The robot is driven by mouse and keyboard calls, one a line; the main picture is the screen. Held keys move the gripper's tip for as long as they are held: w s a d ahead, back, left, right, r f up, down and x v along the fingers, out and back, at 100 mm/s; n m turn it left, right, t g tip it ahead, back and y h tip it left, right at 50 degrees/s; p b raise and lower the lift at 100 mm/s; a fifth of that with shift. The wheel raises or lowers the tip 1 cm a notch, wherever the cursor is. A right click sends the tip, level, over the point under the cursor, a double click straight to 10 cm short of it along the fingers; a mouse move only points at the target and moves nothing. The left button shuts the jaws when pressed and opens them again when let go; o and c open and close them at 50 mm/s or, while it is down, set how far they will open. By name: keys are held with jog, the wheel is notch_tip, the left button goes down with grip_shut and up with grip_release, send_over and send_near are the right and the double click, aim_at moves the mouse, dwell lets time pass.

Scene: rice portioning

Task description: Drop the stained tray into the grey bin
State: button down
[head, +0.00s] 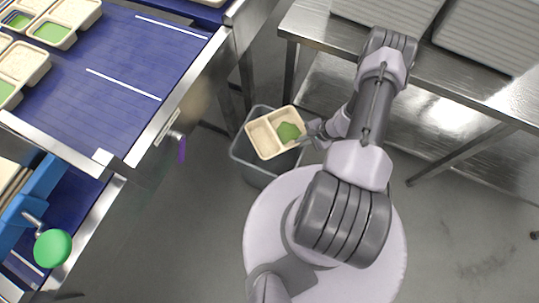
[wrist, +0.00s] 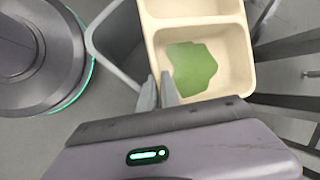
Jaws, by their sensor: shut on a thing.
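The stained tray (head: 264,138) is cream, with two compartments and a green stain in one of them. My gripper (head: 309,130) is shut on the tray's edge at the stained end and holds it above the grey bin (head: 240,154). In the wrist view the tray (wrist: 240,62) fills the upper right, and my gripper's fingers (wrist: 163,90) meet at its wall near the green patch. The grey bin (wrist: 100,42) shows below and left of the tray there. The tray hides much of the bin's opening, so I cannot see what is inside.
A blue conveyor (head: 125,60) with several portioned trays stands at the left, with a metal edge. A steel table (head: 480,85) with grey ribbed panels stands at the upper right. Grey floor lies between.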

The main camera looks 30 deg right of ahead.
jog(key=shift+r, duration=0.1)
jog(key=c, duration=1.5)
grip_release()
jog(key=p+v, duration=0.6)
jog(key=v, duration=1.1)
jog(key=shift+r, duration=0.15)
jog(key=shift+d, duration=0.1)
